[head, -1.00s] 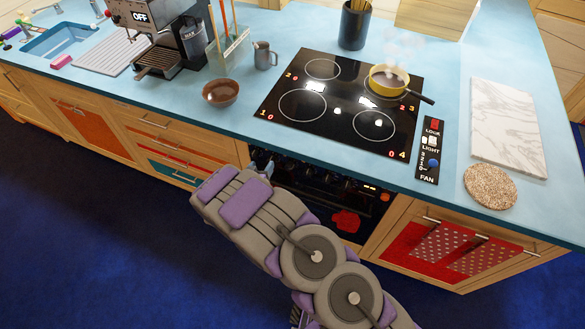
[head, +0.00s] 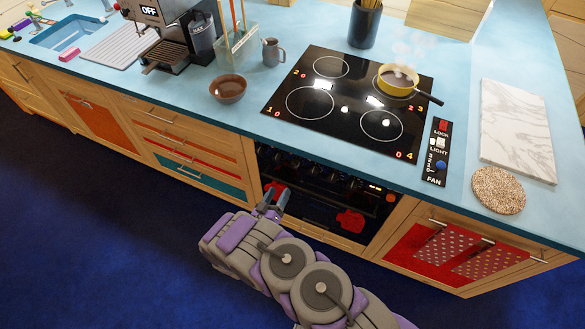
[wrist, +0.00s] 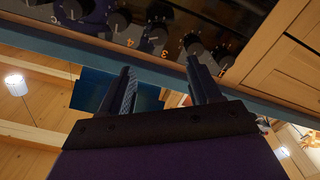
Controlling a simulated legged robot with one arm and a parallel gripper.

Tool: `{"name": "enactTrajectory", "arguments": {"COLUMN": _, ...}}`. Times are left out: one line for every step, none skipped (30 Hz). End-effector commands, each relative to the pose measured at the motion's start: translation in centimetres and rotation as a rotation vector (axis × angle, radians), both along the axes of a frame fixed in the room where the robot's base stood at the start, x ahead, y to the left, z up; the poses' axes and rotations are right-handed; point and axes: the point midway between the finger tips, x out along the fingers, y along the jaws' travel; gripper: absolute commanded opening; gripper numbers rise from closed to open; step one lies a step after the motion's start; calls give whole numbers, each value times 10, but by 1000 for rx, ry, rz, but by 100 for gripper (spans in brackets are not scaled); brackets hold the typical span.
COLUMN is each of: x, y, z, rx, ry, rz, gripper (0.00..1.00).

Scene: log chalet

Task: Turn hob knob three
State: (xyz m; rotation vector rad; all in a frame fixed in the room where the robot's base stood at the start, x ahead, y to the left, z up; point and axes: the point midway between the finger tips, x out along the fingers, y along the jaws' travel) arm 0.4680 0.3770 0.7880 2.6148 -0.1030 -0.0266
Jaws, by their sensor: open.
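The row of hob knobs (head: 320,168) runs along the dark oven front below the black hob (head: 295,110). My gripper (head: 272,200) is open and empty, below the left end of the knob row. In the wrist view, my gripper (wrist: 158,66) points toward the knobs, with no visible contact. The hob display reads "2 3" at back right.
A steaming yellow pan (head: 396,82) stands on the back right ring, its handle pointing right. The oven door (head: 320,200) has red cloths on it. A brown bowl (head: 228,88) and a grey jug (head: 272,52) stand left of the hob. The blue floor is clear.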

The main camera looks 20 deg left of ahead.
Motion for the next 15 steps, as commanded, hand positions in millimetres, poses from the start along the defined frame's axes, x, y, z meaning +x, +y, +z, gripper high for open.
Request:
{"name": "enactTrajectory", "arguments": {"x": 11, "y": -3, "z": -1, "rx": 1, "ry": -1, "rz": -5, "gripper": 63}}
{"name": "enactTrajectory", "arguments": {"x": 17, "y": -3, "z": -1, "rx": 0, "ry": -1, "rz": -5, "gripper": 63}}
{"name": "enactTrajectory", "arguments": {"x": 25, "y": -4, "z": -1, "rx": 1, "ry": -1, "rz": -5, "gripper": 63}}
{"name": "enactTrajectory", "arguments": {"x": 31, "y": -4, "z": -1, "rx": 1, "ry": 0, "rz": -4, "gripper": 63}}
{"name": "enactTrajectory", "arguments": {"x": 37, "y": -5, "z": -2, "rx": 1, "ry": 1, "rz": -5, "gripper": 63}}
{"name": "enactTrajectory", "arguments": {"x": 45, "y": -5, "z": -2, "rx": 1, "ry": 1, "rz": -5, "gripper": 63}}
{"name": "enactTrajectory", "arguments": {"x": 50, "y": -6, "z": -2, "rx": 0, "ry": 0, "rz": -4, "gripper": 63}}
{"name": "enactTrajectory", "arguments": {"x": 56, "y": -6, "z": -2, "rx": 0, "ry": 2, "rz": -5, "gripper": 63}}
{"name": "enactTrajectory", "arguments": {"x": 64, "y": -7, "z": -2, "rx": 0, "ry": 2, "rz": -5, "gripper": 63}}
{"name": "enactTrajectory", "arguments": {"x": 70, "y": -8, "z": -2, "rx": 0, "ry": 2, "rz": -6, "gripper": 63}}
{"name": "enactTrajectory", "arguments": {"x": 76, "y": -8, "z": -2, "rx": -1, "ry": 2, "rz": -3, "gripper": 63}}
{"name": "enactTrajectory", "arguments": {"x": 83, "y": -9, "z": -2, "rx": -1, "ry": 3, "rz": -4, "gripper": 63}}
{"name": "enactTrajectory", "arguments": {"x": 89, "y": -9, "z": -2, "rx": 0, "ry": 2, "rz": -3, "gripper": 63}}
{"name": "enactTrajectory", "arguments": {"x": 94, "y": -9, "z": -2, "rx": 1, "ry": 1, "rz": -4, "gripper": 63}}
{"name": "enactTrajectory", "arguments": {"x": 101, "y": -9, "z": -1, "rx": 0, "ry": 0, "rz": -2, "gripper": 63}}
